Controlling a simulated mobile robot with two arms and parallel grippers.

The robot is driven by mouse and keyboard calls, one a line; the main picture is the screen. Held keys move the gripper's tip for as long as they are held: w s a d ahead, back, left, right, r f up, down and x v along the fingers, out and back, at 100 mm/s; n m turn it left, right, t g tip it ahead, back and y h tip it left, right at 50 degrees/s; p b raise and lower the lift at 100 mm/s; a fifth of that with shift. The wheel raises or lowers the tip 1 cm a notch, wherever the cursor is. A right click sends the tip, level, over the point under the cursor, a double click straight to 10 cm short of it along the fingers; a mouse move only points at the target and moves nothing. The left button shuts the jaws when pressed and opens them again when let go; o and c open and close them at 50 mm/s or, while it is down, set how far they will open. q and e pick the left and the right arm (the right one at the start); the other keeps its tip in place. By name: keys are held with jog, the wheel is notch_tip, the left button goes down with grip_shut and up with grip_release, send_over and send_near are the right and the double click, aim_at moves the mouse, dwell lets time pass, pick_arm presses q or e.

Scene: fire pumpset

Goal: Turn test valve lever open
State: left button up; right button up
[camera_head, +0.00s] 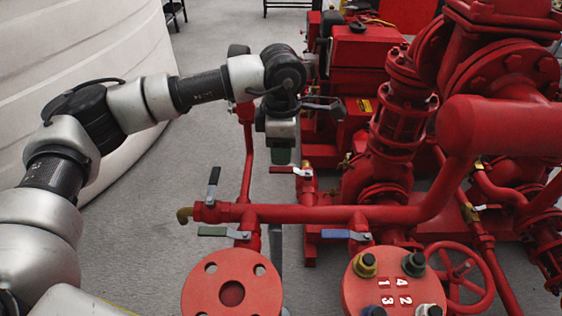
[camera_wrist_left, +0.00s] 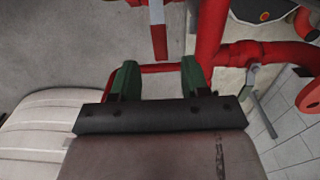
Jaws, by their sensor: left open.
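My left gripper (camera_head: 282,156) is open and points down over the pipework. In the left wrist view its two green fingers (camera_wrist_left: 159,68) are apart with nothing held between them. A red-handled lever (camera_wrist_left: 158,38) shows just beyond the gap between the fingers, apart from them in the picture. In the head view a red lever (camera_head: 284,170) sits just below the gripper, beside a small brass-fitted valve (camera_head: 307,172). I cannot tell the exact gap in depth. No label marks which lever is the test valve. My right gripper is not in view.
Other levers stand nearby: a black one (camera_head: 213,181), a green one (camera_head: 219,232) and a blue one (camera_head: 340,234). A red horizontal pipe (camera_head: 300,213) crosses below the gripper. Pump bodies crowd the right. A white tank (camera_head: 80,60) stands left, with clear floor (camera_head: 195,150) between.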

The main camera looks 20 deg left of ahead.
aim_at(282, 169)
pick_arm(q)
jog(key=shift+f, duration=2.4)
grip_shut()
